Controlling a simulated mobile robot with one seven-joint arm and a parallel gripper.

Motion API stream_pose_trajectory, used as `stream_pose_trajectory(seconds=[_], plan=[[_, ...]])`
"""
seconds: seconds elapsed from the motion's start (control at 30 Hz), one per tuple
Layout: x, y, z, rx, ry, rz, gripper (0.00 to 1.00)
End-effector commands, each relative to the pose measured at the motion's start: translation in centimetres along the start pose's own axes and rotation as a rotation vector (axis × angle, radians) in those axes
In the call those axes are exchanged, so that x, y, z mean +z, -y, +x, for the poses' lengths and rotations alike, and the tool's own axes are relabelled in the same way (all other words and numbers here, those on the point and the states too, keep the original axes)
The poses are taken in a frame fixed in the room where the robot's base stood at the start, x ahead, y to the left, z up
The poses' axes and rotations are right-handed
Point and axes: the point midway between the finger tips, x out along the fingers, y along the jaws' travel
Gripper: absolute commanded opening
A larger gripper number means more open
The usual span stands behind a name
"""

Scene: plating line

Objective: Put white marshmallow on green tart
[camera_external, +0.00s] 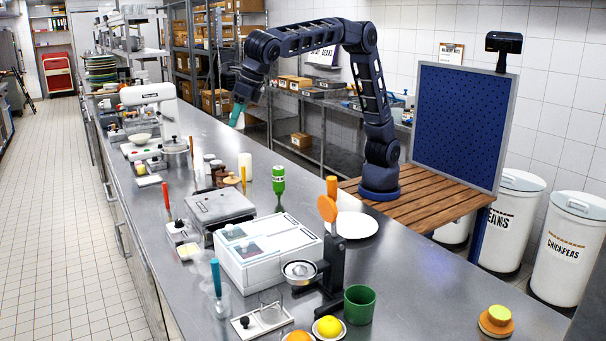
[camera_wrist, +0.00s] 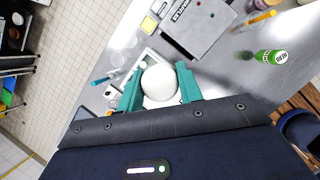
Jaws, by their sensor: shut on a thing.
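My gripper (camera_external: 238,112) has teal fingers and is raised above the far part of the steel counter, pointing down. In the wrist view the gripper (camera_wrist: 160,88) is shut on a rounded white thing, the white marshmallow (camera_wrist: 160,82). A little of the white marshmallow (camera_external: 240,121) shows below the fingers in the external view. A round orange piece with a yellow-green top, which may be the green tart (camera_external: 497,316), sits at the near right of the counter, far from my gripper. It does not show in the wrist view.
On the counter (camera_external: 430,292) between stand a green bottle (camera_external: 278,179), a white plate (camera_external: 354,225), a white machine (camera_external: 268,250), a black stand (camera_external: 333,268) with an orange disc, and a green cup (camera_external: 359,304). The counter around the orange piece is clear.

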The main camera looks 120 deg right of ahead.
Motion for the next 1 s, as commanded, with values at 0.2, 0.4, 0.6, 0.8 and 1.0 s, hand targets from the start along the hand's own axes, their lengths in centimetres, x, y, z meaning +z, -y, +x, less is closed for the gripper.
stream_pose_trajectory(seconds=[0.2, 0.4, 0.6, 0.8, 1.0], plan=[[-6.3, -7.5, -2.0, 0.047, -0.006, -0.116, 0.28], [-12.6, -13.3, -4.1, 0.088, -0.011, -0.215, 0.28], [-19.4, -18.3, -6.3, 0.127, -0.016, -0.313, 0.28], [-26.8, -22.4, -8.7, 0.167, -0.021, -0.409, 0.28], [-34.5, -25.7, -11.2, 0.204, -0.026, -0.501, 0.28]])
